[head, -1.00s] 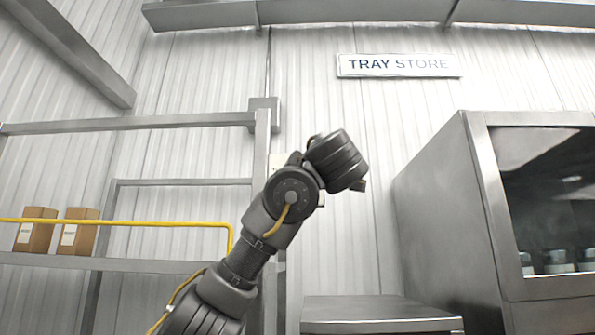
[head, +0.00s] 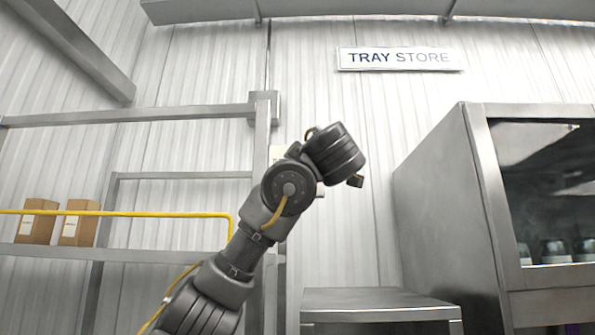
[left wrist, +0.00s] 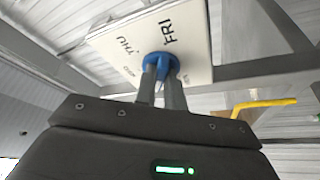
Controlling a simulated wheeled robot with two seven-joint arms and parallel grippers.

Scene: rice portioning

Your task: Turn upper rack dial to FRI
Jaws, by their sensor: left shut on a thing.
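The blue dial (left wrist: 160,66) sits on a white plate (left wrist: 199,57) in the left wrist view. The plate has THU printed up and left of the dial and FRI up and right of it. Smaller lettering beside the dial is partly covered by my fingers. My left gripper (left wrist: 162,74) is shut on the dial. I cannot tell exactly which mark the dial points at. In the head view a pale sliver of the plate (head: 276,153) shows on the rack post behind my left arm; the dial and fingertips are hidden there. My right gripper is out of view.
A metal rack (head: 130,122) stands at left, with a yellow rail (head: 120,213) and two cardboard boxes (head: 38,221) on its shelf. A steel cabinet (head: 440,205) with a dark window stands at right. A low metal bench (head: 380,304) lies between them.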

